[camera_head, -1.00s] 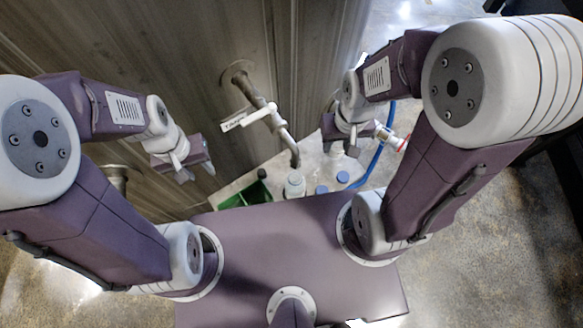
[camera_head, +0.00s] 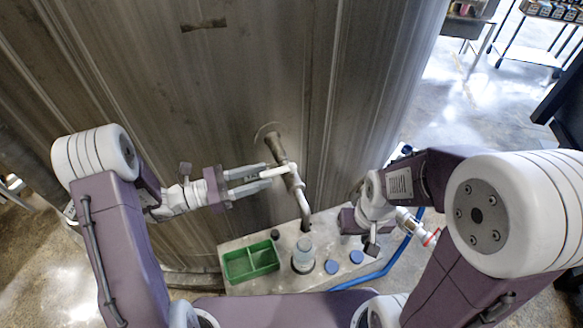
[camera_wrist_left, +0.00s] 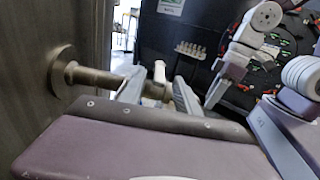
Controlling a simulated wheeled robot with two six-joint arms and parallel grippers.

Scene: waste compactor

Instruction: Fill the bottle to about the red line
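A clear bottle (camera_head: 303,255) stands upright on the ledge, below the spout of the wall tap (camera_head: 303,205). Its red line and water level cannot be made out. The tap's white lever handle (camera_head: 279,171) points left. My left gripper (camera_head: 264,177) is open with its fingertips at the lever's end. In the left wrist view the white handle (camera_wrist_left: 159,72) shows between the spread fingers of the left gripper (camera_wrist_left: 158,92); contact cannot be told. My right gripper (camera_head: 371,244) hangs right of the bottle, apart from it; its opening cannot be told.
A green divided tray (camera_head: 250,262) sits left of the bottle on the ledge (camera_head: 290,284). A dark small cap (camera_head: 275,234) is behind the tray. The metal wall (camera_head: 230,90) stands close behind the tap.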

